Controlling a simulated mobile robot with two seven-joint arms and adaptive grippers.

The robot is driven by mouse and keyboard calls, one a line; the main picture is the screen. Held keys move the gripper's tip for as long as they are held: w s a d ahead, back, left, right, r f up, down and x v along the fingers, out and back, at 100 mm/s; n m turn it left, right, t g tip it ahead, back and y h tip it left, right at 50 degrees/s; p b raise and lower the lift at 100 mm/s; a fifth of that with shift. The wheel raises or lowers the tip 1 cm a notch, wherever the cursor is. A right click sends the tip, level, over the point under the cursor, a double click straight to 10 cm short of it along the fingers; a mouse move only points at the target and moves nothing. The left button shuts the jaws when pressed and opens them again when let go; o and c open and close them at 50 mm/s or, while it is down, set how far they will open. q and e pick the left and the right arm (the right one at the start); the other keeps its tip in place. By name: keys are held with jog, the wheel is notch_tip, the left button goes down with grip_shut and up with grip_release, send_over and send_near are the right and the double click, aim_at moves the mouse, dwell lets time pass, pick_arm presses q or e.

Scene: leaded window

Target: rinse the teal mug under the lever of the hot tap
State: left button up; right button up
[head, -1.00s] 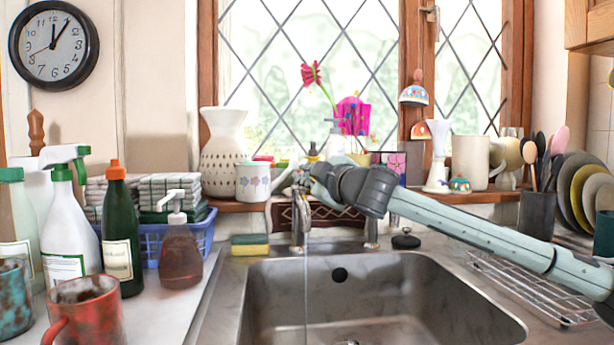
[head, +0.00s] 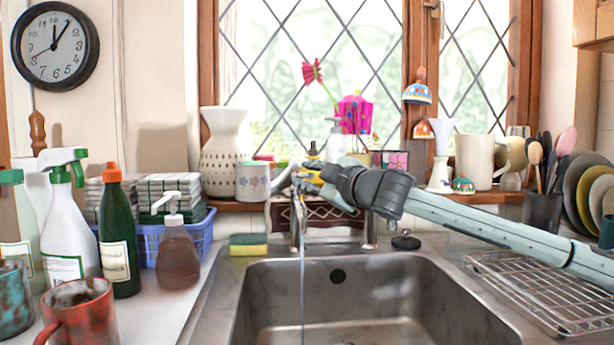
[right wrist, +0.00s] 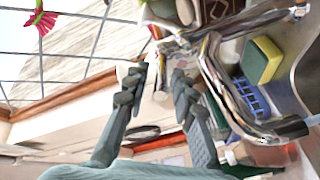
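The teal mug (head: 14,302), stained with rusty brown, stands on the counter at the left edge of the head view, partly cut off. A chrome tap (head: 299,226) stands behind the sink, and a thin stream of water (head: 302,285) falls from it into the basin. My right gripper (head: 306,178) is at the top of the tap. In the right wrist view my gripper's two fingers (right wrist: 158,76) are apart with nothing clearly held between them, and the chrome tap (right wrist: 222,82) is just right of them. I cannot make out the lever clearly. My left gripper is out of view.
A stained red mug (head: 80,314) stands close beside the teal mug. Bottles (head: 118,235) and a soap dispenser (head: 178,252) stand behind. A sponge (head: 248,245) lies near the tap. The steel sink (head: 385,280) is empty; a wire rack (head: 545,290) lies to its right.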

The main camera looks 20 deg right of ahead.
dwell(0.3)
notch_tip(320, 180, up, 10)
dwell(0.6)
